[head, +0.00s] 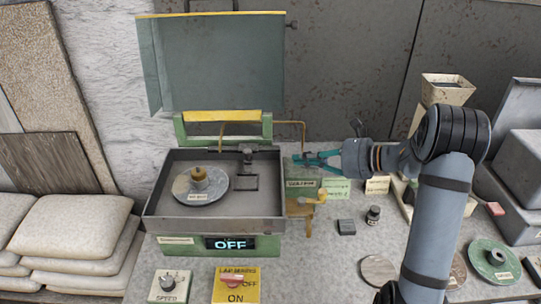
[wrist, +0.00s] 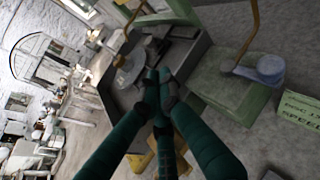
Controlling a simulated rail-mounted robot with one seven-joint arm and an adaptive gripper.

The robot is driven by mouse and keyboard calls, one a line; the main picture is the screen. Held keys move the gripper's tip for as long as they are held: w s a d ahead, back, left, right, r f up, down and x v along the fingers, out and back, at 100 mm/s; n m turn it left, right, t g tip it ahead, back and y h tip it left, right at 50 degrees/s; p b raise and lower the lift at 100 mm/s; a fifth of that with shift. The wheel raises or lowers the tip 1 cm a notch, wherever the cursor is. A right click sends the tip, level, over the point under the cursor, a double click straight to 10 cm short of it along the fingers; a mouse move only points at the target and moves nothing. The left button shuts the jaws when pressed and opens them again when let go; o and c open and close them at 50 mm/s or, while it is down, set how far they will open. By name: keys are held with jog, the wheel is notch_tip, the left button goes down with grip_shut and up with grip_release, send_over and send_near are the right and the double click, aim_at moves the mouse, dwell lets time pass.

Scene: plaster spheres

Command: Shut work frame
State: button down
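The green machine (head: 180,246) has a grey open tray (head: 160,208) with a round plate (head: 213,188) inside. What I take as the work frame is the hinged grey-green panel (head: 212,65) with yellow edging, standing raised at the back of the tray. My gripper (head: 300,158) is right of the tray's back corner, below and right of the panel, apart from it. In the wrist view, my gripper's teal fingertips (wrist: 160,82) are together with nothing seen between them. The tray (wrist: 122,95) and plate (wrist: 129,70) lie beyond them.
A speed knob box (head: 169,286) and a yellow switch box (head: 236,287) stand in front. The display (head: 230,243) reads OFF. A brass bracket (head: 302,204), a small bottle (head: 373,215) and a dark block (head: 346,227) are right of the tray. Sacks (head: 75,232) lie left.

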jog(key=p, duration=0.4)
send_near(247, 164)
jog(key=w+a, duration=0.3)
jog(key=w, duration=0.1)
jog(key=shift+a, duration=0.25)
